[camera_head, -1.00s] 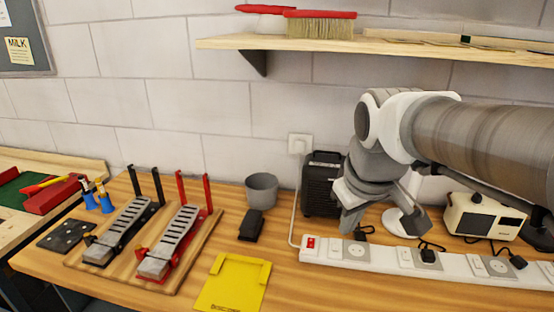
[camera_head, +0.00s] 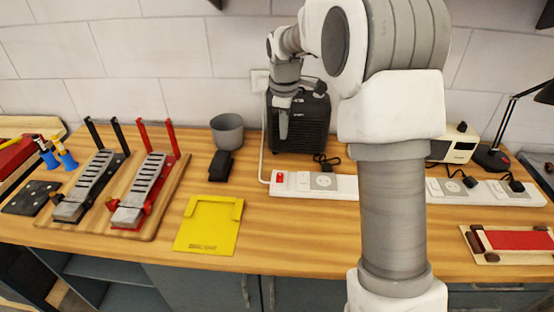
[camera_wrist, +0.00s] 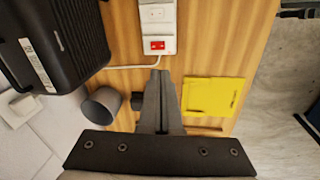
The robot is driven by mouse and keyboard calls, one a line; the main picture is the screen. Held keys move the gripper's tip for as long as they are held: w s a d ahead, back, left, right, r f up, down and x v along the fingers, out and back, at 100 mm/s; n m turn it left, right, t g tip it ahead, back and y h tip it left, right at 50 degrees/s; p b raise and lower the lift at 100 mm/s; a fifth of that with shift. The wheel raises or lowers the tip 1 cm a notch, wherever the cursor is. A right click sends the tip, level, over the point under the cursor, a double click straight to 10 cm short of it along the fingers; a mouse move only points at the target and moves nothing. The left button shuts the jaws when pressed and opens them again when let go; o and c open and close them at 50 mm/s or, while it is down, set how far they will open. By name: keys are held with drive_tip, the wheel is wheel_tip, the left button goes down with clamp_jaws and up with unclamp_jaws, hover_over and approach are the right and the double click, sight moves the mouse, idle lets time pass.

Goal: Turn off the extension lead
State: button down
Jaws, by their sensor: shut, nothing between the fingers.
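The white extension lead (camera_head: 342,185) lies along the bench in the head view, its middle hidden behind my arm. Its red switch (camera_head: 279,177) is at the left end, beside where the white cable enters. In the wrist view the end of the lead (camera_wrist: 156,28) is at the top, with the lit red switch (camera_wrist: 157,45) facing up. My gripper (camera_head: 284,137) is shut and empty, pointing down in front of the black box, above the left end of the lead. In the wrist view my gripper's fingertips (camera_wrist: 160,74) are just below the switch and apart from it in the picture.
A black ribbed box (camera_head: 312,125) stands behind the lead. A grey cup (camera_head: 227,132), a black pedal-like block (camera_head: 220,167) and a yellow plate (camera_head: 209,225) are to the left. Two drum pedals on a board (camera_head: 172,200) stand further left. Bare bench lies before the lead.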

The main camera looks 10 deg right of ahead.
drive_tip(key=n, duration=0.2)
hover_over(281, 174)
drive_tip(key=s, duration=0.2)
drive_tip(key=f, duration=0.4)
drive_tip(key=shift+s+a+f, duration=0.15)
drive_tip(key=shift+a, duration=0.1)
drive_tip(key=f, duration=0.4)
drive_tip(key=w+f+p, duration=0.1)
drive_tip(key=f, duration=0.9)
drive_tip(key=shift+w+d, duration=0.25)
drive_tip(key=shift+w, duration=0.05)
